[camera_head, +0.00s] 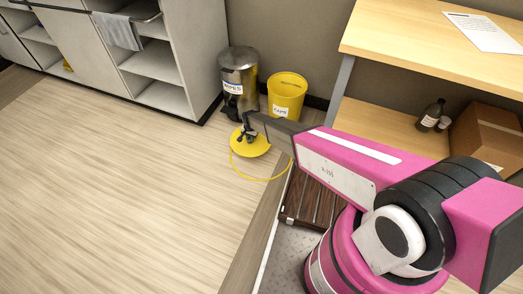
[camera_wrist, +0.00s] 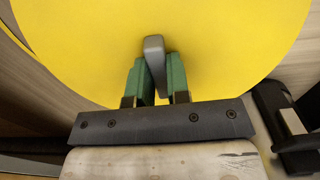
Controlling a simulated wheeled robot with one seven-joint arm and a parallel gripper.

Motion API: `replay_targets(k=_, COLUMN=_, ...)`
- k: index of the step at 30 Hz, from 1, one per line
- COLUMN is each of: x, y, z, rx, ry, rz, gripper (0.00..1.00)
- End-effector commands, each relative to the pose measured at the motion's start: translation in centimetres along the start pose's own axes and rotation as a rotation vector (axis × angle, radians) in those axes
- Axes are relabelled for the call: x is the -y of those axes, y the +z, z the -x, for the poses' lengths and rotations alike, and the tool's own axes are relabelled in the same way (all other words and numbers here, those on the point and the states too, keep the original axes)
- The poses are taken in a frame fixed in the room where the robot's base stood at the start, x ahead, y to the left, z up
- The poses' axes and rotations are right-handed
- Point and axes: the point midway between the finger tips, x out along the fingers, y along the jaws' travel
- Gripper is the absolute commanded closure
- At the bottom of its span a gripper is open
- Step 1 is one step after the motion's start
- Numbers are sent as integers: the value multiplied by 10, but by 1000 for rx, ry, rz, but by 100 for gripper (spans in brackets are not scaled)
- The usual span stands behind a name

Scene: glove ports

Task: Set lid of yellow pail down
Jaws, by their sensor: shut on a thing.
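The yellow lid (camera_head: 249,147) is a round disc held out over the wood floor, in front of the yellow pail. My gripper (camera_head: 248,128) is above it and shut on its grey handle (camera_wrist: 154,58). In the wrist view the lid (camera_wrist: 225,45) fills most of the picture, and the green fingers of my gripper (camera_wrist: 156,80) stand on both sides of the handle. The yellow pail (camera_head: 286,100) stands upright by the wall with a white label. Whether the lid touches the floor, I cannot tell.
A thin yellow curved line (camera_head: 262,179) shows on the floor below and right of the lid. A metal bin (camera_head: 239,75) stands left of the pail. White shelves (camera_head: 160,65) are at the left, a wooden bench (camera_head: 440,50) at the right. The floor at left is clear.

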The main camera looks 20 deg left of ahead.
Motion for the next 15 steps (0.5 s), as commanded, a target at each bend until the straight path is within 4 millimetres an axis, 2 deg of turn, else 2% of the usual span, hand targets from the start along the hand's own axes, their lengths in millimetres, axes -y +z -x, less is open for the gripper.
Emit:
replay_targets(k=1, x=-12, y=2, z=-6, rx=1, ry=1, rz=-2, gripper=100)
replay_targets(k=7, x=-49, y=4, z=-29, rx=1, ry=1, rz=-1, gripper=100)
replay_targets(k=12, x=-67, y=3, z=-40, rx=0, ry=0, rz=0, gripper=100)
replay_targets(k=15, x=-70, y=4, z=-43, rx=0, ry=-1, rz=0, gripper=100)
